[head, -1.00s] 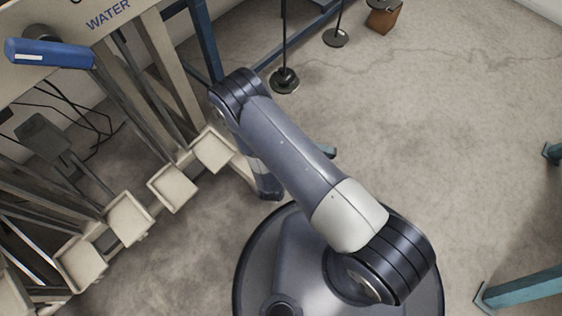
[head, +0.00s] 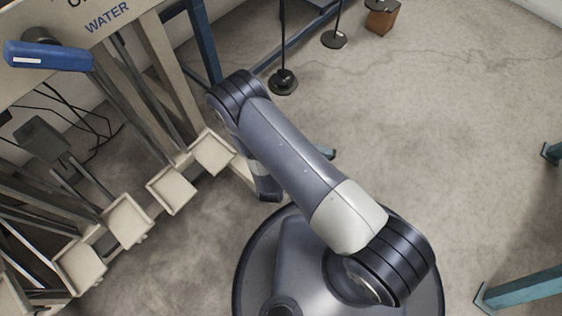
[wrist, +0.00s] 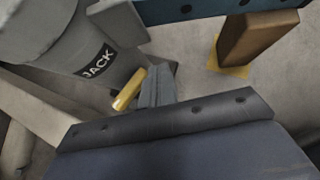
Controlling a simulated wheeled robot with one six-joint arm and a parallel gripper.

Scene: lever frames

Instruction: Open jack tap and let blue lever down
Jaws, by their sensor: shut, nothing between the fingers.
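The grey body marked JACK (wrist: 62,50) fills the upper left of the wrist view. A short yellow handle (wrist: 127,90), likely the jack tap, slants up beside it. My gripper (wrist: 158,80) is shut and empty, its grey fingers just right of the yellow handle. I cannot tell whether they touch. In the head view the blue lever (head: 48,56) lies near level at the upper left, by the frame marked WATER. My arm hides the gripper and the jack there.
The pale lever frame (head: 128,222) with several square cups runs along the left. A brown block (wrist: 258,38) under a blue beam (wrist: 205,8) stands close right of my gripper. Open concrete floor (head: 450,130) lies to the right, with teal legs (head: 530,288) at the edge.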

